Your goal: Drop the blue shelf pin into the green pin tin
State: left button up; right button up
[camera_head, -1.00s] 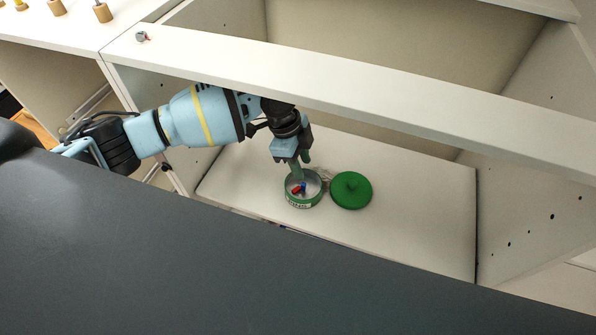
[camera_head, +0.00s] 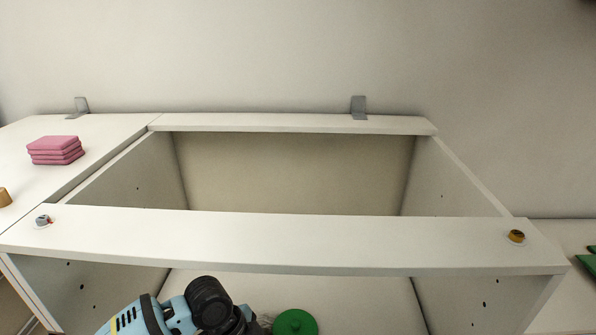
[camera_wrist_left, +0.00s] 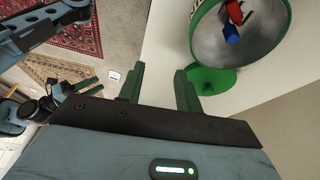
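The green pin tin (camera_wrist_left: 212,42) is open in the left wrist view, at the upper right. The blue shelf pin (camera_wrist_left: 231,34) lies inside it beside a red piece (camera_wrist_left: 234,12) and some metal bits. My left gripper (camera_wrist_left: 159,84) is open and empty, with its green fingers apart beside the tin. A green lid (camera_wrist_left: 212,80) lies past the tin; it also shows at the bottom of the head view (camera_head: 295,322). The tin and the left fingertips are outside the head view. My right gripper (camera_wrist_left: 88,88) looks small in the wrist view.
The open cabinet's front rail (camera_head: 280,238) crosses above the lower shelf. A small grey piece (camera_head: 43,221) and a brass-coloured one (camera_head: 516,236) sit on the rail. Pink folded cloths (camera_head: 55,150) are stacked at the left. The shelf right of the lid (camera_head: 365,305) is clear.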

pick_arm(q)
jog(key=s+d+f+n+t+h, duration=0.1)
jog(key=s+d+f+n+t, duration=0.15)
jog(key=s+n, duration=0.6)
jog(key=s+a+f+n+y, duration=0.1)
jog(key=s+a+n+y, duration=0.5)
jog(key=s+a, duration=1.1)
jog(key=w+d+f+t+h, duration=0.2)
jog(key=w+f+t, duration=0.4)
jog(key=f, duration=0.4)
jog(key=shift+d+n+t+h, duration=0.4)
jog(key=shift+d+n+t, duration=0.05)
jog(key=shift+t, duration=0.1)
pick_arm(e)
jog(key=shift+s+d+f, duration=0.2)
jog(key=shift+s+f, duration=0.3)
jog(key=shift+f, duration=0.15)
jog(key=shift+w+r, duration=0.15)
